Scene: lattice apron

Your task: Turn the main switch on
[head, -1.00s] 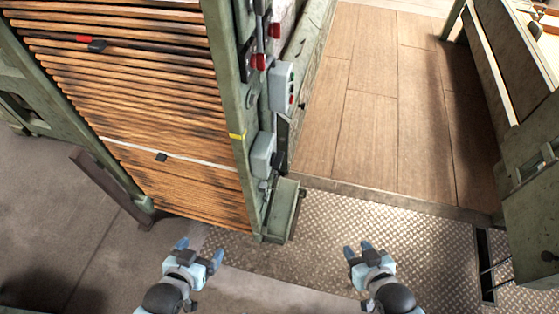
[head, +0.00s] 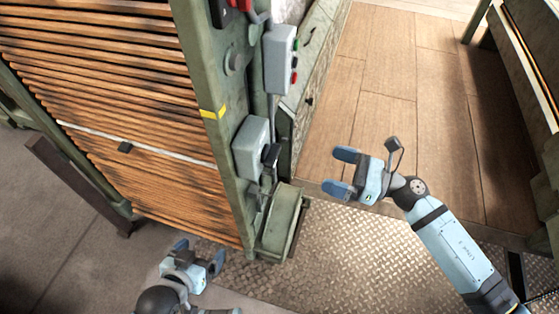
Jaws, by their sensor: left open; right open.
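A grey switch box (head: 251,145) with a black lever (head: 271,156) on its right side is mounted on the green post. It looks like the main switch, but I can read no label. My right gripper (head: 342,171) is open and empty, to the right of the lever and apart from it, its fingers pointing left toward the box. My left gripper (head: 200,252) is open and empty, low near the foot of the post.
A grey button box (head: 280,60) with green and red buttons sits above on the green post (head: 207,100). A green ledge (head: 281,222) juts out below the switch box. The slatted wooden panel (head: 120,70) fills the left. Metal tread plate and wooden floor lie open at right.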

